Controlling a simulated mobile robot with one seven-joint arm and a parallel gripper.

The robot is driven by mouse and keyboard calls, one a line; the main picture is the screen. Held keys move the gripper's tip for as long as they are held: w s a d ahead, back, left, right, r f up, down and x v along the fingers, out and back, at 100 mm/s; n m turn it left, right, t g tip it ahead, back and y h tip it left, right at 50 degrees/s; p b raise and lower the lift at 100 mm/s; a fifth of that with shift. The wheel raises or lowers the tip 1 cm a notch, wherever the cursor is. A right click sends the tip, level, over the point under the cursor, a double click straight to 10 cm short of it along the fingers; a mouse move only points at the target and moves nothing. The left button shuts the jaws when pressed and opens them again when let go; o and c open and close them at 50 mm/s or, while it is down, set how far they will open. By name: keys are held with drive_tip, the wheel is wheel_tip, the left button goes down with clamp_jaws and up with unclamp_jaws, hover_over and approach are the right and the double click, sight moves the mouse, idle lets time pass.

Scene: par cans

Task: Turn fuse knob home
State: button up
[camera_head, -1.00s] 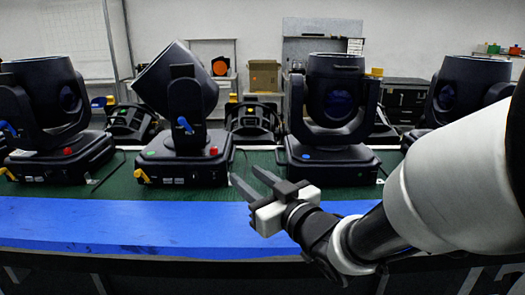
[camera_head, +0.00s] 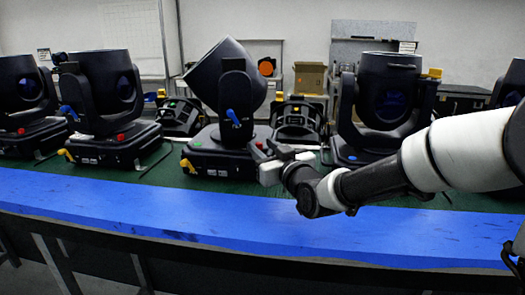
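A black moving-head light (camera_head: 225,150) with a tilted head stands in the middle of the bench. Its base carries a yellow lever (camera_head: 188,166) at the left corner, a green dot and a blue lever (camera_head: 233,118) on the yoke. My gripper (camera_head: 262,150) is at the right front corner of this base. Its fingers point at the base and overlap it in the picture. The red knob on that corner is mostly or wholly hidden behind the fingers. I cannot tell whether the fingers touch it or how far apart they are.
Another light (camera_head: 105,105) with a red knob (camera_head: 121,137) stands to the left, and one (camera_head: 385,105) stands to the right, behind my arm. The blue front strip (camera_head: 130,205) of the bench is clear. Black cradles (camera_head: 298,122) stand behind.

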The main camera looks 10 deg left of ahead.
drive_tip(key=shift+w+a, duration=0.3)
drive_tip(key=shift+w, duration=0.1)
clamp_jaws()
